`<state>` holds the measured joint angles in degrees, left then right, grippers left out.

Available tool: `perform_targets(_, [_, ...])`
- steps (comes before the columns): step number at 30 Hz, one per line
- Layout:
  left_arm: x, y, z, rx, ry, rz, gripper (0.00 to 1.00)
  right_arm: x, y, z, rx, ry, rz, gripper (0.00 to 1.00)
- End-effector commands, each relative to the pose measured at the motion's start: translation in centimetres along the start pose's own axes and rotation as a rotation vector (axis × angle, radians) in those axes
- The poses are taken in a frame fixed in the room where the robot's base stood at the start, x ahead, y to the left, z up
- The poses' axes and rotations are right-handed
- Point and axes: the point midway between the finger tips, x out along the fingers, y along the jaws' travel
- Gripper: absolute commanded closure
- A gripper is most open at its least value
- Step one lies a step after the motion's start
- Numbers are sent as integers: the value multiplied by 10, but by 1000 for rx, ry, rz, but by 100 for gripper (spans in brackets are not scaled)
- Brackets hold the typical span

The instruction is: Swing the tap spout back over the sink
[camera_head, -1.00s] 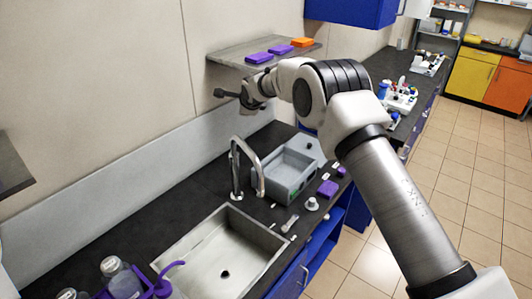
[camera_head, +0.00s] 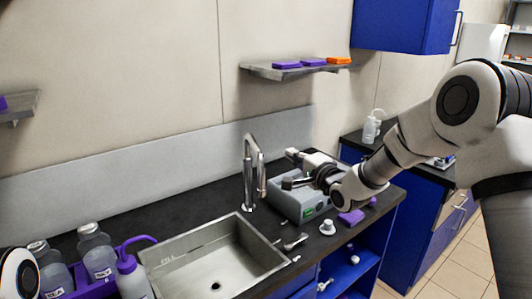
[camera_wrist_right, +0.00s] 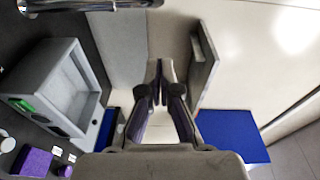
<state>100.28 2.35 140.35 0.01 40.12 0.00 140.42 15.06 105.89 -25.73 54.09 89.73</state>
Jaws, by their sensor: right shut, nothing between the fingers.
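The chrome tap (camera_head: 248,180) stands behind the sink (camera_head: 215,262). Its curved spout (camera_head: 261,165) points to the right and front, with its tip over the counter beside the sink's back right corner. My right gripper (camera_head: 290,183) is shut and empty, to the right of the spout and apart from it, above the grey box. In the right wrist view, its fingers (camera_wrist_right: 162,82) are together and part of the tap (camera_wrist_right: 90,4) shows at the top left edge. My left gripper is out of view; only a piece of my left arm shows at the bottom left.
A grey lab box (camera_head: 292,205) sits right of the tap, partly behind my gripper. Bottles (camera_head: 97,255) and a purple-topped wash bottle (camera_head: 132,270) stand left of the sink. A shelf (camera_head: 270,72) hangs above. Small items lie along the front edge.

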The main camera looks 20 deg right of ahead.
Motion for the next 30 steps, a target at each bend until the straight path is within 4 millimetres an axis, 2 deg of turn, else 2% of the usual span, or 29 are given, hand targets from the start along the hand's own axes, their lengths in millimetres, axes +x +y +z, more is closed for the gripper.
perform_targets(1, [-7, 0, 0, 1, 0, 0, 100, 10, -3, 0, -2, 0, 1, 100])
perform_targets(11, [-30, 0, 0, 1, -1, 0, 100, 82, -3, 1, -1, -1, 0, 100])
perform_targets(13, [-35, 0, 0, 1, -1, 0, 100, 83, -3, 17, -1, -4, 3, 100])
perform_targets(18, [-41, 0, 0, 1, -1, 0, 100, 88, -2, 36, 1, -1, 2, 100])
perform_targets(30, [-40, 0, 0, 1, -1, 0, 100, 88, 0, 39, 2, 1, 1, 100])
